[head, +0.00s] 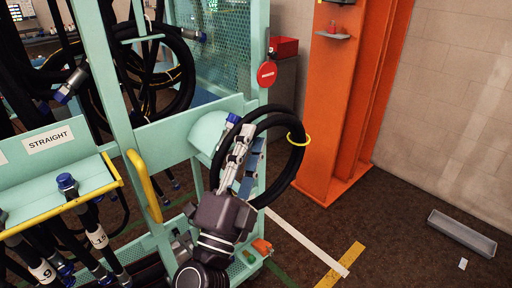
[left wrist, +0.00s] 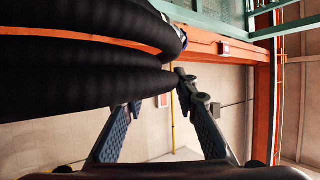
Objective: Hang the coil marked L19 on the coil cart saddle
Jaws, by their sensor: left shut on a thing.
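A black hose coil (head: 298,165) with a yellow tie and a blue-capped fitting is at the cart's right end. No L19 mark is readable on it. My left gripper (head: 241,150) is shut on the coil's near side. My right gripper is not in view.
The turquoise cart frame (head: 125,100) carries other black hoses at the left and a yellow handle (head: 144,186). An orange column (head: 338,100) stands behind right of the coil.

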